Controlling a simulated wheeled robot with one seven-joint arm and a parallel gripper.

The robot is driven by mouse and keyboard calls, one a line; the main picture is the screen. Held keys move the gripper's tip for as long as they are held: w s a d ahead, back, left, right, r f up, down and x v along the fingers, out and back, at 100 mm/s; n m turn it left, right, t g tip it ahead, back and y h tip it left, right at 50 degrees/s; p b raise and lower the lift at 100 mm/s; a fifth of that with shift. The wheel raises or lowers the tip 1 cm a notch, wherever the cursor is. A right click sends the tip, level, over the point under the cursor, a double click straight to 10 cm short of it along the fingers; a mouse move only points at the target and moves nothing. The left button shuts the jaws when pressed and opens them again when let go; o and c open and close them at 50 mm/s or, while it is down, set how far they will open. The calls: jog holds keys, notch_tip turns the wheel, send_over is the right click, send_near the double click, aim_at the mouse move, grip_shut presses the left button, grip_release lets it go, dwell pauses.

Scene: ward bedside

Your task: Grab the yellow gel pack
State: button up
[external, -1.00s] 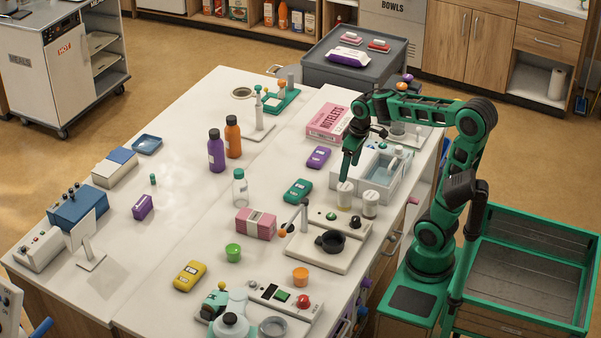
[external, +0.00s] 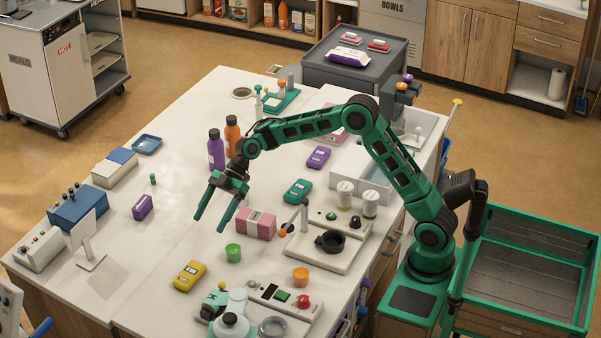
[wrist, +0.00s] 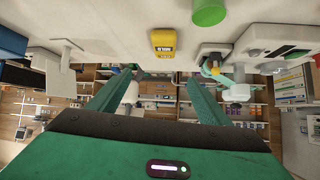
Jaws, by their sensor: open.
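The yellow gel pack (external: 190,276) lies flat on the white table, toward its near part, with a pale label on top. In the wrist view the yellow gel pack (wrist: 163,41) shows near the top centre, beyond the fingertips. My gripper (external: 209,223) is open and empty, held above the table, up and to the right of the gel pack in the external view and apart from it. In the wrist view my gripper (wrist: 160,78) has its two green fingers spread wide with nothing between them.
A control panel with a red button (external: 303,301) is at the near right. A purple box (external: 143,207) lies to the left. Table around the gel pack's left side is clear.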

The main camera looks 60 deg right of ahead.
jog(key=a+n+g+y, duration=0.1)
jog(key=a+n+y, duration=0.15)
jog(key=a, duration=0.45)
send_near(187, 275)
jog(key=x, duration=1)
jog(key=shift+w+a+f, duration=0.1)
jog(key=shift+a+f, duration=0.1)
jog(key=c, duration=1.3)
jog(key=shift+r, duration=0.1)
